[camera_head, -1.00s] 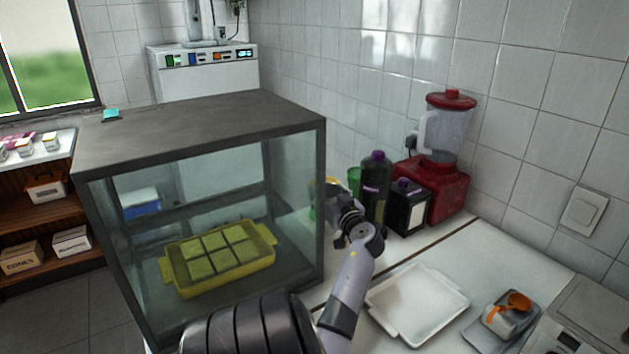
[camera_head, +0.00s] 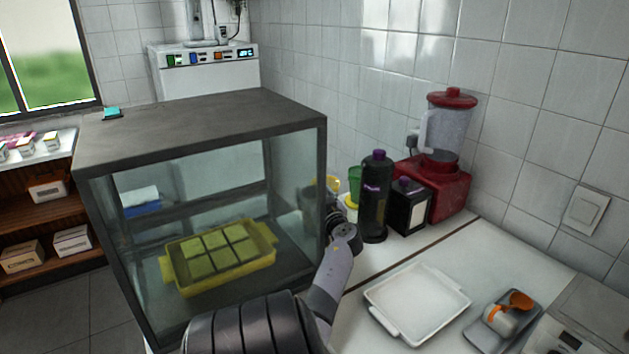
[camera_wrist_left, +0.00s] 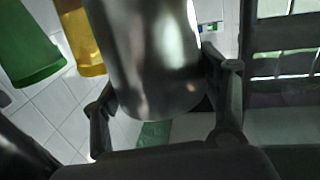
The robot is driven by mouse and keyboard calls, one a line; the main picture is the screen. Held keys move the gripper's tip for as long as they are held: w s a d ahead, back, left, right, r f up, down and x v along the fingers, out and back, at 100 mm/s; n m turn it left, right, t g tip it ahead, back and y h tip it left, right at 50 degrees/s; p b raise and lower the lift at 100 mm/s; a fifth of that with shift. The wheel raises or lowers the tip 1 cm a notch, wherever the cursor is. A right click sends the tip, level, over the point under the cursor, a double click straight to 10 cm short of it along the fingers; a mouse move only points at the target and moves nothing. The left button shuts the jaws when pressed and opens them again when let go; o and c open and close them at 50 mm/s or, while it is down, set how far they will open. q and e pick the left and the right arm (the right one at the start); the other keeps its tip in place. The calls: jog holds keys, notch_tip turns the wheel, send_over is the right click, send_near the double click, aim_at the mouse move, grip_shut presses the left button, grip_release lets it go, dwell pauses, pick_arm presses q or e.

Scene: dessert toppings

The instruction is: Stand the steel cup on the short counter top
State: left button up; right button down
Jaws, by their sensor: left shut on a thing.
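The steel cup (camera_wrist_left: 150,55) fills the upper middle of the left wrist view, with its rounded lower end toward the gripper. My left gripper (camera_wrist_left: 165,110) is shut on it, one finger on each side. In the head view my left gripper (camera_head: 334,212) is beside the right edge of the glass case, in front of the bottles; the cup is mostly hidden there. A white counter top (camera_head: 395,258) runs along the tiled wall, with a dark seam across it. I cannot tell which part is the short one. My right gripper is not in view.
A glass case (camera_head: 200,120) with a yellow tray (camera_head: 225,279) stands left. A white tray (camera_head: 420,302) and grey tray (camera_head: 485,341) lie in front.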

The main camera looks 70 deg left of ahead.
pick_arm(q)
jog(key=shift+f, duration=0.15)
jog(key=o, duration=1.9)
jog(key=d+b, duration=0.1)
jog(key=d, duration=0.6)
jog(key=shift+w+d+r, duration=0.2)
jog(key=shift+w+d, duration=0.05)
jog(key=shift+w, duration=0.05)
